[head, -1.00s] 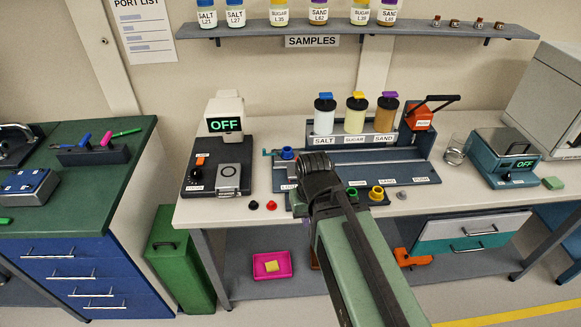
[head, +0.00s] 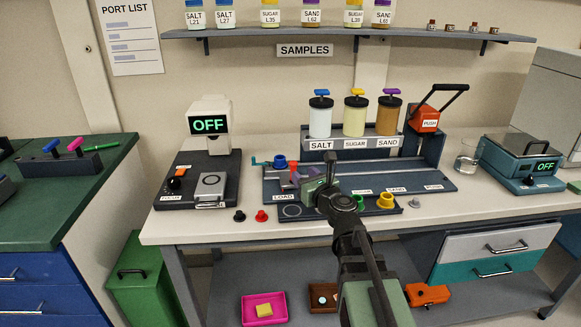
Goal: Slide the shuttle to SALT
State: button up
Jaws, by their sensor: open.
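The blue-grey dispenser track (head: 425,180) lies on the bench, with a LOAD label (head: 283,198) at its left end and further labels to the right. A blue cup-shaped piece (head: 279,162) stands at the track's left end, by LOAD; I cannot tell whether it sits on the shuttle. The shuttle is not clearly distinguishable. The SALT canister (head: 320,118), white with a blue top, stands behind the track, left of SUGAR (head: 354,117) and SAND (head: 388,117). My gripper (head: 293,180) is open over the left part of the track, right of the blue piece; its fingertips are hard to make out.
Green (head: 358,202) and yellow (head: 386,200) pieces stand at the track's front edge. Black (head: 239,215) and red (head: 261,215) pieces lie left of it. A device reading OFF (head: 209,125) stands left; a red lever press (head: 424,119) and glass beaker (head: 467,158) stand right.

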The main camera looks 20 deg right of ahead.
aim_at(295, 167)
jog(key=x, duration=0.8)
jog(key=shift+w+a, duration=0.15)
jog(key=shift+w, duration=0.15)
grip_shut()
